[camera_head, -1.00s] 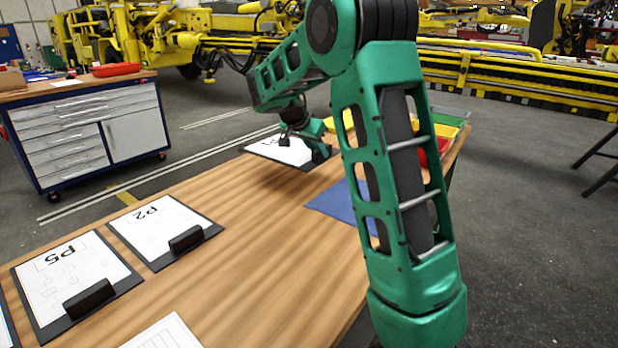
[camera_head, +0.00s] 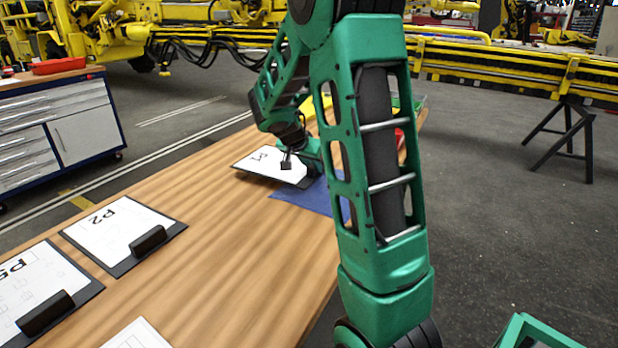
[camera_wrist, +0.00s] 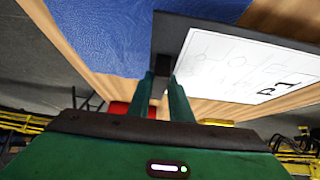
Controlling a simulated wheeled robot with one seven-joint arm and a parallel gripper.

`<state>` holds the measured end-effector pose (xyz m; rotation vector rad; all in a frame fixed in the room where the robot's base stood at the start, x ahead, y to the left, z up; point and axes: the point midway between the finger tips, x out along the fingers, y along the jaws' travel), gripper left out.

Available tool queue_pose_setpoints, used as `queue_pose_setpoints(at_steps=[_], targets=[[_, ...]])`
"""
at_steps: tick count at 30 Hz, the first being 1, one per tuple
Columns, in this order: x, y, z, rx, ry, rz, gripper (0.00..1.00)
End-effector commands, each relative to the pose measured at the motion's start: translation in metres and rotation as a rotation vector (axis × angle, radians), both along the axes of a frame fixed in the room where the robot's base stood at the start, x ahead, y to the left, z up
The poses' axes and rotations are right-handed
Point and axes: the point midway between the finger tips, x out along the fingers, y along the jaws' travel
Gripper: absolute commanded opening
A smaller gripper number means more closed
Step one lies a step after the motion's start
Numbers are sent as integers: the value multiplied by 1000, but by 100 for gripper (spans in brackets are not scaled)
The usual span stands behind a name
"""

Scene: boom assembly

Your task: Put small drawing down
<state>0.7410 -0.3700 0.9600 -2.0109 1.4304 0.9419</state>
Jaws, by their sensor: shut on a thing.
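The small drawing is a white sheet marked P1 on a dark clipboard (camera_head: 262,160), at the far part of the wooden table. My gripper (camera_wrist: 168,88) is shut on the clip at the clipboard's edge. The sheet also shows in the wrist view (camera_wrist: 235,65), to the right of the fingers. In the head view my gripper (camera_head: 310,160) is at the clipboard's right end, partly hidden by my wrist. A blue mat (camera_head: 290,200) lies next to the clipboard, which overlaps its far part in the head view. I cannot tell whether the clipboard touches the table.
Clipboards marked P2 (camera_head: 110,225) and P5 (camera_head: 35,290) lie at the table's left side. Another white sheet (camera_head: 138,336) is at the near edge. The middle of the wooden table (camera_head: 225,250) is clear. Yellow, red and green bins stand at the far end, partly behind my arm.

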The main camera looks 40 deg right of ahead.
Motion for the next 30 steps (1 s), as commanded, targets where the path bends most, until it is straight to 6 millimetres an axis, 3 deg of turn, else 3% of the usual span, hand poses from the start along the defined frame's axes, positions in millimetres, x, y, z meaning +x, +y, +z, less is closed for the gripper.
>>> queue_pose_setpoints(at_steps=[9, 20, 21, 23, 30], targets=[[-1, 0, -37, 1, 3, -1, 0], [-1, 2, -43, 4, 7, 1, 0], [-1, 2, -44, 6, 8, 2, 22], [-1, 2, -44, 6, 9, 2, 37], [-1, 2, -44, 6, 9, 1, 37]])
